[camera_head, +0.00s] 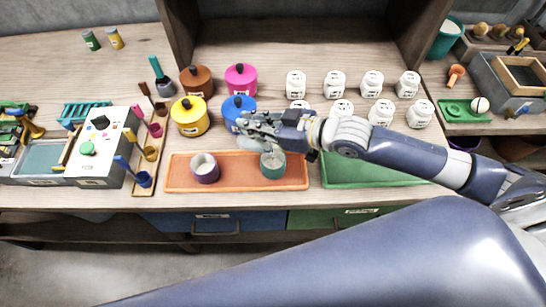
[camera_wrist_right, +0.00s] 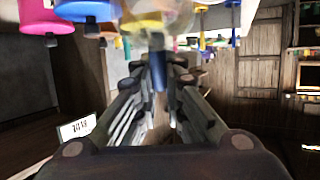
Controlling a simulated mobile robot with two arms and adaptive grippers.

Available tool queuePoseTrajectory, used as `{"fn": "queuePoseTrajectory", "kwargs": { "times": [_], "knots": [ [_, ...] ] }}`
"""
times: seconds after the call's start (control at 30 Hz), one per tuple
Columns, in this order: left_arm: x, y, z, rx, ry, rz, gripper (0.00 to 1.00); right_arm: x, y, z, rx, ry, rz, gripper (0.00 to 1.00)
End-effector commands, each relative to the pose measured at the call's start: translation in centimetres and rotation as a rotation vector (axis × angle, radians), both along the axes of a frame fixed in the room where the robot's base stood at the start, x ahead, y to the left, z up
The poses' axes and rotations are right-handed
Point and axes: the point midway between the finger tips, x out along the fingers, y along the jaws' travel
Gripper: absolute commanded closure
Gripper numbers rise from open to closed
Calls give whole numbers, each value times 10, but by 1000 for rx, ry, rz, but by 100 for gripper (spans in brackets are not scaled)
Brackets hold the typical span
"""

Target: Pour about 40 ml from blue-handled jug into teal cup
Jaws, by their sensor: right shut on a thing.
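The teal cup (camera_head: 272,168) stands upright on the right half of the orange tray (camera_head: 240,184). My right gripper (camera_head: 256,128) is just behind and above it. In the right wrist view its fingers (camera_wrist_right: 157,80) are closed around the blue handle (camera_wrist_right: 159,72) of the jug. The jug's clear body (camera_wrist_right: 158,18) shows beyond the handle; in the head view a pale part of the jug (camera_head: 247,143) shows under the fingers, left of the cup's rim. The gripper hides most of the jug, so its tilt and liquid level cannot be told. My left gripper is not in view.
A purple cup (camera_head: 205,170) stands on the tray's left half. Yellow (camera_head: 189,118), blue (camera_head: 233,112), brown and pink lidded pots stand close behind. White labelled jars (camera_head: 334,84) stand behind my right forearm. A green tray (camera_head: 365,172) lies right of the orange one.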

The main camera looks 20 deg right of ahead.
Motion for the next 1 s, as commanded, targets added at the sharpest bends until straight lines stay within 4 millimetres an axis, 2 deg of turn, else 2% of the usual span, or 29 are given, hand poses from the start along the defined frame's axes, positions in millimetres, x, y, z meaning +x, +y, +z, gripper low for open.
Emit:
{"fn": "queuePoseTrajectory", "kwargs": {
  "times": [1.0],
  "knots": [
    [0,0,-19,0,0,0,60,2,-1,0,75,-66,-1,100]
  ]
}}
